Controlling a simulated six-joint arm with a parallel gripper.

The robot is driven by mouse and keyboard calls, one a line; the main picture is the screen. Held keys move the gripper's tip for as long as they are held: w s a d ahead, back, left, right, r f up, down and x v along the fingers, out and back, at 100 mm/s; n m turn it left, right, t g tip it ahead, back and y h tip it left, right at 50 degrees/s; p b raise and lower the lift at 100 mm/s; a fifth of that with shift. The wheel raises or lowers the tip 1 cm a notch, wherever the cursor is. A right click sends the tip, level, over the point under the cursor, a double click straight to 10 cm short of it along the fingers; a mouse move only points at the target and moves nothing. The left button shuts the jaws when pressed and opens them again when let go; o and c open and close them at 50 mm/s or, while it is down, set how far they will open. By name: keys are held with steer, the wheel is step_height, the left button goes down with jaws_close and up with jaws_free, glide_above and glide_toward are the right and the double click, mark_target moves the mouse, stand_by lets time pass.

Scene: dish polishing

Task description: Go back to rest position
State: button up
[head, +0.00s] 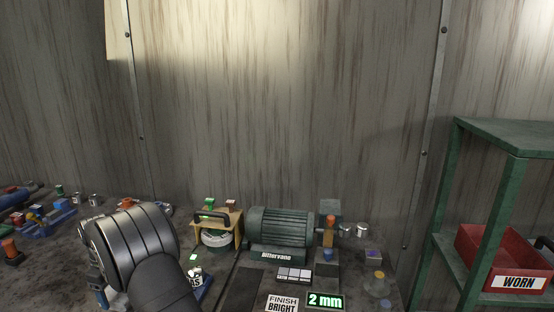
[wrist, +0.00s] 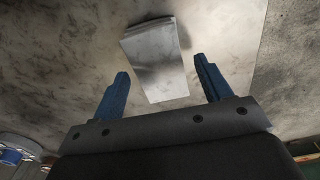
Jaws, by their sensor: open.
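Beyond the fingertips, a pale grey rectangular block or plate (wrist: 155,55) lies on a mottled grey surface, apart from the fingers as far as I can tell. In the head view my dark arm rises at the lower left and hides part of the bench; the gripper's fingers cannot be made out there.
A green motor (head: 280,230) stands at the bench's middle, beside a wooden frame (head: 232,221) with a round pot. Signs reading FINISH BRIGHT (head: 282,304) and 2 mm (head: 325,300) are in front. A green shelf (head: 500,135) with a red WORN bin (head: 490,255) is at right.

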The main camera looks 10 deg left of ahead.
step_height(320, 180, down, 2)
steer(key=shift+f, duration=0.1)
step_height(320, 180, up, 5)
steer(key=shift+a+f, duration=0.1)
steer(key=shift+f, duration=0.1)
steer(key=w+d+r, duration=0.5)
steer(key=d, duration=0.5)
steer(key=w+d+r, duration=0.6)
steer(key=d, duration=0.3)
steer(key=shift+n, duration=0.4)
steer(key=f, duration=0.4)
steer(key=shift+s+d+f, duration=0.1)
steer(key=shift+s+f, duration=0.1)
steer(key=shift+f, duration=0.8)
steer(key=shift+o, duration=0.2)
